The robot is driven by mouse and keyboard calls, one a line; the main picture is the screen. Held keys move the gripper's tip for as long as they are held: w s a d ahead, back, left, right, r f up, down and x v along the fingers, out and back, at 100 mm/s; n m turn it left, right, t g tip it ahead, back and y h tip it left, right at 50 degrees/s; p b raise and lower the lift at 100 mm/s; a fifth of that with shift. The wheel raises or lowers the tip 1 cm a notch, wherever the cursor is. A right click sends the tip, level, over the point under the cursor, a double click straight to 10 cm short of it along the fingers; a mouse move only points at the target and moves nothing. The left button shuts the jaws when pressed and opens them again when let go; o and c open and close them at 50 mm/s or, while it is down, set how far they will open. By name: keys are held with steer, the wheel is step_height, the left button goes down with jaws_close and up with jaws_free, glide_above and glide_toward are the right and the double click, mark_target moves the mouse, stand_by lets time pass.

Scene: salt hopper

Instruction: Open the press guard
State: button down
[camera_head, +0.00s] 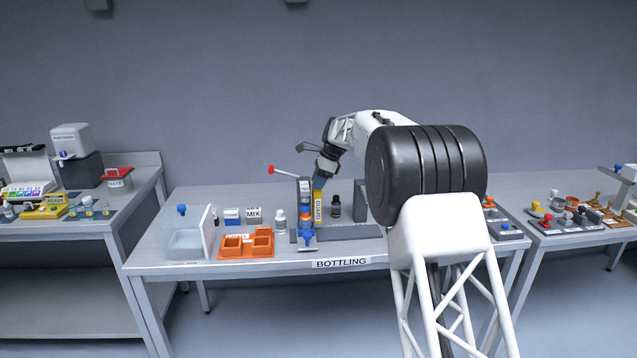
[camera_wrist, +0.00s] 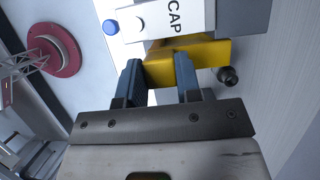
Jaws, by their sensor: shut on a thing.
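The press guard (camera_head: 318,206) is a yellow upright panel marked GUARD, on the right side of the small press (camera_head: 305,208) on the bottling table. My gripper (camera_head: 327,170) is at the guard's top, reaching down from behind and above. In the wrist view my gripper (camera_wrist: 160,72) has its two blue-grey fingers shut on a yellow block of the guard (camera_wrist: 205,52). A white plate marked CAP (camera_wrist: 172,20) is just beyond it. My arm hides part of the table to the right of the press.
A red-knobbed lever (camera_head: 271,168) sticks out left from the press top. A dark bottle (camera_head: 336,207) stands close right of the guard. A white bottle (camera_head: 280,221) and orange tray (camera_head: 246,253) are to the left. The table front by the BOTTLING label (camera_head: 341,263) is clear.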

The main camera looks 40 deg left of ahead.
steer(key=shift+w+a, duration=1.35)
steer(key=shift+w, duration=0.05)
steer(key=c, duration=0.8)
jaws_free()
steer(key=shift+r, duration=0.15)
steer(key=v, duration=0.7)
steer(key=shift+r, duration=0.25)
steer(key=shift+w+d, duration=0.1)
steer(key=shift+d, duration=0.05)
